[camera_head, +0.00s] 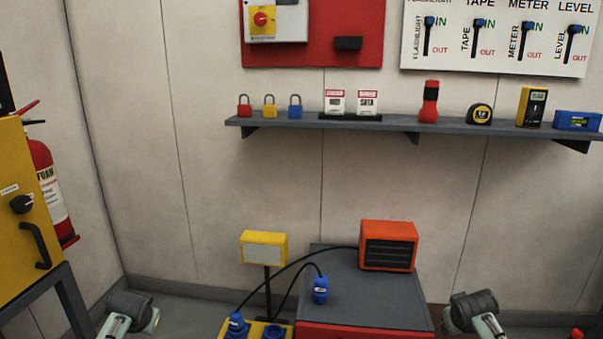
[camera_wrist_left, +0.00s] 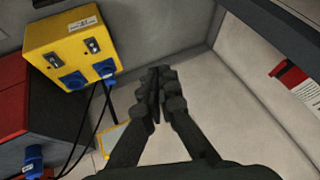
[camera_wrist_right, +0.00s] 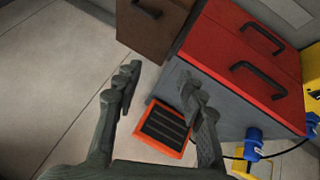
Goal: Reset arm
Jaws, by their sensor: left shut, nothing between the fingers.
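My left arm (camera_head: 130,314) and my right arm (camera_head: 474,312) show at the lower left and lower right of the head view, with their fingers out of sight there. In the left wrist view my left gripper (camera_wrist_left: 158,92) has its fingers together, with nothing between them. In the right wrist view my right gripper (camera_wrist_right: 160,84) has its fingers apart. The orange heater-like box (camera_wrist_right: 163,128) shows behind the gap between them, but they do not appear to hold it.
A grey-topped red cabinet (camera_head: 350,285) stands between my arms, bearing the orange box (camera_head: 388,246) and a blue plug (camera_head: 320,290). A yellow socket box (camera_wrist_left: 72,52) with cables is beside it. A wall shelf (camera_head: 390,125) holds padlocks and tools. A yellow cabinet (camera_head: 25,230) stands left.

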